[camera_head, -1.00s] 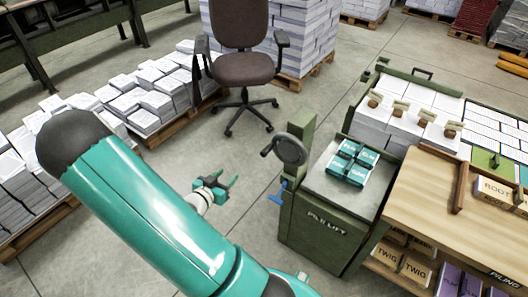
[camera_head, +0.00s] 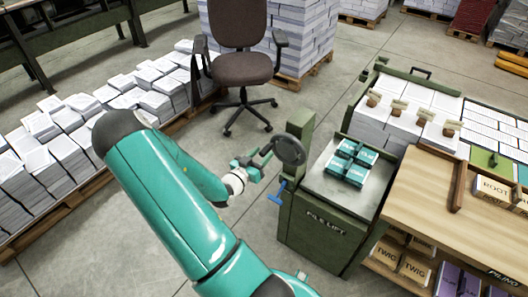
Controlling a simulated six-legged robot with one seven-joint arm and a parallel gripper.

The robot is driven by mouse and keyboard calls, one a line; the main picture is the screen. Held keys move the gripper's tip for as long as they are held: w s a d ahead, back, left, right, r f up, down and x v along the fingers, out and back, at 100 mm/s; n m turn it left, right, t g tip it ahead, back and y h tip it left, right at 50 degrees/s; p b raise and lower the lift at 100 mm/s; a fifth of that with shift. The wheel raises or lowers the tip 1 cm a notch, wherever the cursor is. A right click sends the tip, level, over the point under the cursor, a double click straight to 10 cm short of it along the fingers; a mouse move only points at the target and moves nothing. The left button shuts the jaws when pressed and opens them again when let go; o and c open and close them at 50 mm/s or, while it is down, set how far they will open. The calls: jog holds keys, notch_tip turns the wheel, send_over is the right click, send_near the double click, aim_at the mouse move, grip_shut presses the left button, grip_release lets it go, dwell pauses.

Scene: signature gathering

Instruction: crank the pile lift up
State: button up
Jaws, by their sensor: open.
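The green pile lift (camera_head: 318,222) stands right of centre, with a grey top plate (camera_head: 330,192) bearing several teal blocks (camera_head: 350,163). A dark round crank wheel (camera_head: 290,149) is on its left side, on a green post. The wheel's handle is at its left edge, by my gripper. A blue lever (camera_head: 277,194) sticks out below the wheel. My gripper (camera_head: 264,157) is open, its fingers pointing right at the handle side of the wheel. I cannot tell whether the fingers are around the handle or only beside it.
A wooden table (camera_head: 434,190) with boxes adjoins the lift on the right. A brown office chair (camera_head: 240,55) stands behind. Paper stacks (camera_head: 60,140) on pallets lie at the left.

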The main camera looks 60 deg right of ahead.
jog(key=shift+s+d, duration=0.15)
jog(key=shift+d, duration=0.95)
jog(key=shift+c, duration=0.4)
grip_shut()
